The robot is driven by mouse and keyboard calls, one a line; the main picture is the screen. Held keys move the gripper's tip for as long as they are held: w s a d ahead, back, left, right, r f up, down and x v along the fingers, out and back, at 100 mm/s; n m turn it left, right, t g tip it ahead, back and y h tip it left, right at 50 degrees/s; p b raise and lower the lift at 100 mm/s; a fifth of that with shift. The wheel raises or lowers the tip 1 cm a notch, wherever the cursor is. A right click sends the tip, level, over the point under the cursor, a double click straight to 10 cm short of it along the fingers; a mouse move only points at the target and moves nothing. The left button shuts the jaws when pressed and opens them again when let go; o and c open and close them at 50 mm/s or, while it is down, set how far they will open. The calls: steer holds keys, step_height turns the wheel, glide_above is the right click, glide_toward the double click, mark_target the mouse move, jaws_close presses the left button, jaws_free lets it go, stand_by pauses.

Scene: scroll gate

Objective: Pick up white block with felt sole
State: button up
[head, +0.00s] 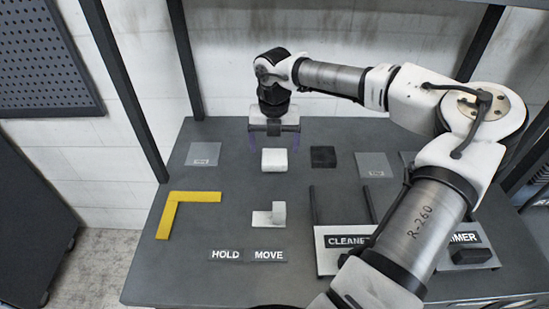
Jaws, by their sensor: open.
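A small white block (274,160) lies on the grey tabletop (150,265), near the middle of its back half. Its underside is hidden, so I cannot see a felt sole. My gripper (274,142) points down just behind the block in the picture, with its fingers apart to the left and right. It is open and holds nothing. I cannot tell how high the fingers are above the table or whether they reach around the block.
A dark square pad (323,157) lies right of the block; grey plates (203,154) lie left and farther right. A yellow corner (188,197), a white L-shaped piece (270,215) and HOLD/MOVE labels (248,255) are in front. A CLEANER-labelled holder (335,262) with upright dark rods stands right.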

mark_target(275, 156)
steer(key=shift+s+f+p, duration=0.1)
steer(key=shift+f+p, duration=0.85)
steer(key=shift+f, duration=1.45)
steer(key=c, duration=1.2)
steer(key=shift+o, duration=0.2)
steer(key=shift+r, duration=0.1)
